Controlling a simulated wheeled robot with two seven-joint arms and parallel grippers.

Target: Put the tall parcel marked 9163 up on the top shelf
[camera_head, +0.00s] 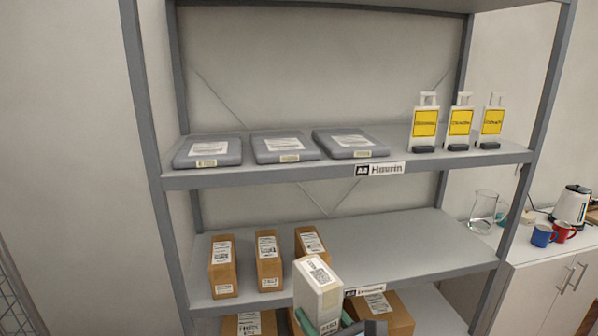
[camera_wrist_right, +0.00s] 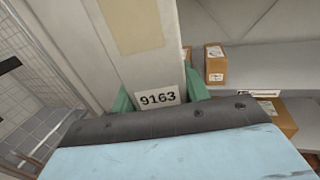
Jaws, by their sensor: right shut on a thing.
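The tall white parcel (camera_head: 318,288) is upright at the bottom centre of the head view, in front of the rack, with a printed label near its top. In the right wrist view the pale parcel (camera_wrist_right: 135,60) shows the mark 9163 low on its near face. My right gripper (camera_wrist_right: 160,96) is shut on it, with green fingers at its two sides. In the head view my right gripper (camera_head: 327,323) is partly cut off by the bottom edge. My left gripper is not in view.
The shelf below (camera_head: 400,250) has brown boxes (camera_head: 268,262) at left and free room at right. Another board edge (camera_head: 330,5) crosses the top.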

